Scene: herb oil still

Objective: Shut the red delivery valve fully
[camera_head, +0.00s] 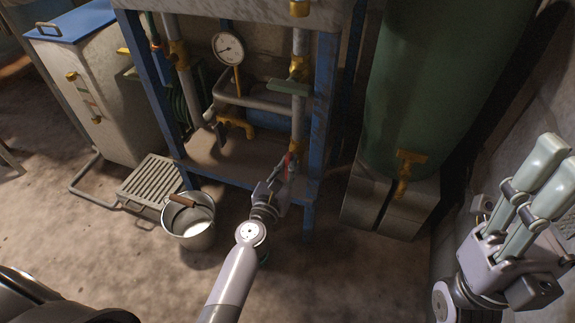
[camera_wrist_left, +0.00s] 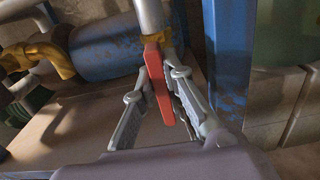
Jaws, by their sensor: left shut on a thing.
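The red delivery valve shows as a red lever handle (camera_wrist_left: 158,82) in the left wrist view, below a brass fitting (camera_wrist_left: 155,38) on a grey pipe. In the head view only a small bit of the red handle (camera_head: 289,160) shows at the low end of the upright pipe. My left gripper (camera_head: 284,170) is at this handle, its two fingers on either side of it and shut on it. It also shows in the left wrist view (camera_wrist_left: 161,84). The handle points toward the wrist camera, roughly in line with the pipe. My right gripper (camera_head: 541,172) is raised at the right, away from the valve; its opening is unclear.
A blue frame (camera_head: 310,150) stands close to the right of the valve. A green tank (camera_head: 425,80) on blocks stands farther right. A metal bucket (camera_head: 190,238) and a floor grate (camera_head: 150,182) lie left of my left arm. A gauge (camera_head: 228,49) is above left.

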